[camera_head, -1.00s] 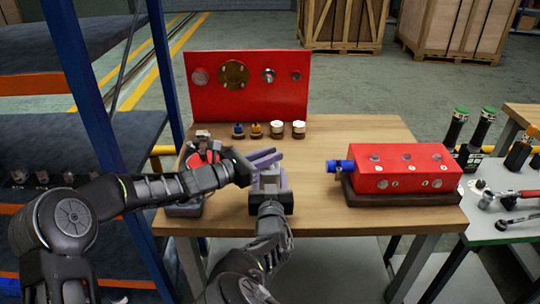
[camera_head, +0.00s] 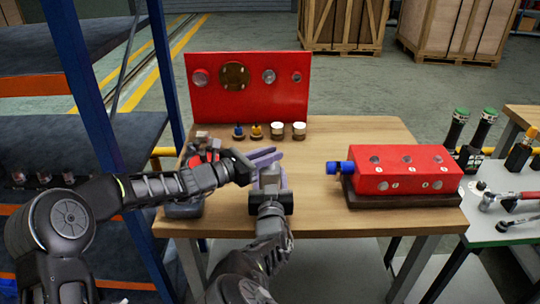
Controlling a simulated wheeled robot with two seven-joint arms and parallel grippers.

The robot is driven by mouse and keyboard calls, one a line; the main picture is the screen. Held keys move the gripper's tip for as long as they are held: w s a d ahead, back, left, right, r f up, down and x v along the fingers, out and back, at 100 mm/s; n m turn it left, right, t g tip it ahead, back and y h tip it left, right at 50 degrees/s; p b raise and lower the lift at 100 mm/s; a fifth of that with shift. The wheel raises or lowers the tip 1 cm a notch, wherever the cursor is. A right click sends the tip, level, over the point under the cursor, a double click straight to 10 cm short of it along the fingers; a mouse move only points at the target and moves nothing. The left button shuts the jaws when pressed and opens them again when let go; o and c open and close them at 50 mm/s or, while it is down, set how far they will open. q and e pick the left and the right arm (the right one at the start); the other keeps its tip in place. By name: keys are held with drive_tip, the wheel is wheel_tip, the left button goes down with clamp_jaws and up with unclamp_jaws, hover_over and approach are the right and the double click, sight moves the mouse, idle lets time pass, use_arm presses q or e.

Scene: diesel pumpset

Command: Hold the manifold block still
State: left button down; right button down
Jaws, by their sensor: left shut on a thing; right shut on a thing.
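A red block (camera_head: 408,169) with several round ports, which I take to be the manifold block, rests on a dark base (camera_head: 405,200) at the table's right. A blue fitting (camera_head: 341,167) sticks out of its left end. Neither gripper touches this block. My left gripper (camera_head: 266,156) is left of it, above the table, with its pale purple fingers pointing right. My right gripper (camera_head: 270,178) is just in front, fingers pointing away. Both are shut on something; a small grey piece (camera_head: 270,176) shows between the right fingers. What the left fingers grip is hard to make out.
A red upright panel (camera_head: 215,100) stands at the back, with several small caps (camera_head: 278,130) before it. A red and grey object (camera_head: 184,208) is partly hidden by my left arm. Blue shelving (camera_head: 85,120) is close on the left. A tool table (camera_head: 490,235) stands right.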

use_arm(q)
drive_tip(key=shift+w+d+r, duration=0.1)
drive_tip(key=shift+d+r, duration=0.1)
drive_tip(key=shift+r, duration=0.6)
use_arm(e)
drive_tip(key=shift+s+d+f, duration=0.1)
drive_tip(key=shift+f, duration=0.5)
use_arm(q)
drive_tip(key=c, duration=1.8)
unclamp_jaws()
drive_tip(key=o, duration=0.5)
drive_tip(key=shift+a+f, duration=0.1)
drive_tip(key=shift+f, duration=0.2)
use_arm(e)
drive_tip(key=shift+r, duration=0.2)
use_arm(q)
drive_tip(key=shift+o, duration=0.3)
drive_tip(key=shift+f, duration=0.1)
use_arm(e)
drive_tip(key=shift+r, duration=0.15)
drive_tip(key=shift+r, duration=0.1)
use_arm(q)
drive_tip(key=v, duration=1.2)
drive_tip(key=shift+f, duration=0.15)
